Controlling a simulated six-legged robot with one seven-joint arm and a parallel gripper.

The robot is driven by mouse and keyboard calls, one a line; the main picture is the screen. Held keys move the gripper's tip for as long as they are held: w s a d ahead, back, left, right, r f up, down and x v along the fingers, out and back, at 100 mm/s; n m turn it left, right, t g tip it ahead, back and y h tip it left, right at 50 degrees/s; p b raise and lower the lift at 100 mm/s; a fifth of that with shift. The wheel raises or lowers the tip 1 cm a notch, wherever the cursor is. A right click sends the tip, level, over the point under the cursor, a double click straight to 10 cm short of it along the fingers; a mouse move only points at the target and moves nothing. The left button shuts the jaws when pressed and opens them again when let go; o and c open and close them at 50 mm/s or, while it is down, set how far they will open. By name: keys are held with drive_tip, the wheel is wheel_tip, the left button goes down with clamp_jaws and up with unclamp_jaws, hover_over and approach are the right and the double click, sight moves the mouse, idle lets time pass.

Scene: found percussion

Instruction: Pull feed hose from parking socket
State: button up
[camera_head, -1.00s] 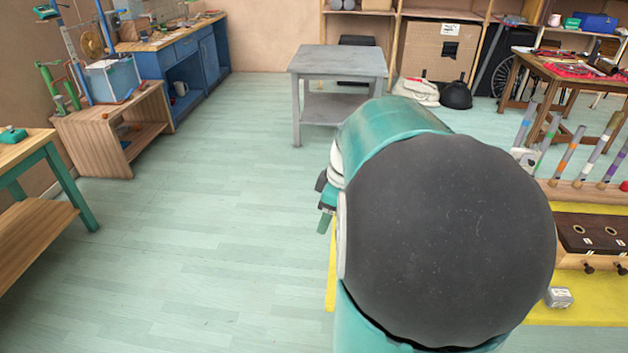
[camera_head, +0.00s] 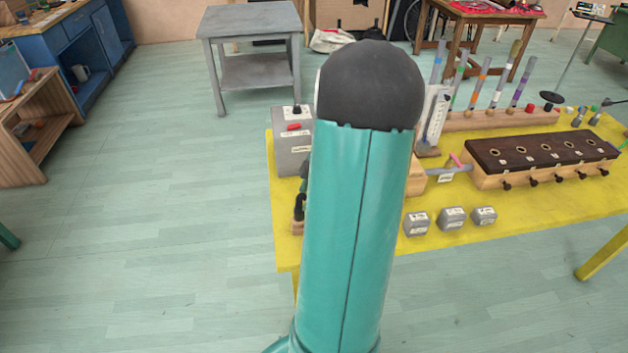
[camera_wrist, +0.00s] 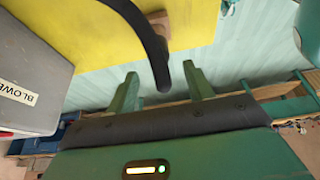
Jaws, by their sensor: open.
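The black feed hose (camera_wrist: 150,40) curves down from the top of the wrist view. Its lower part lies between my two green fingertips in the picture; I cannot tell whether it touches either. My gripper (camera_wrist: 162,70) is open. A small wooden block (camera_wrist: 158,20), which looks like the parking socket, shows partly behind the hose on the yellow surface. In the head view a short black piece (camera_head: 299,207), likely the hose, stands at a small wooden block (camera_head: 297,229) near the table's left edge. My arm hides the gripper there.
A grey box (camera_head: 291,160) with a red switch stands behind the hose spot; its label (camera_wrist: 18,93) starts "BLOWE". The yellow table (camera_head: 500,220) also bears grey cubes (camera_head: 452,218), a dark-topped wooden chest (camera_head: 540,155) and a row of tubes (camera_head: 485,85). The floor left is clear.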

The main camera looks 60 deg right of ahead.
sight(300, 206)
drive_tip(key=x, duration=0.6)
drive_tip(key=shift+w+a, duration=0.1)
drive_tip(key=c, duration=1.1)
drive_tip(key=shift+r, duration=1.5)
drive_tip(key=shift+r, duration=1.45)
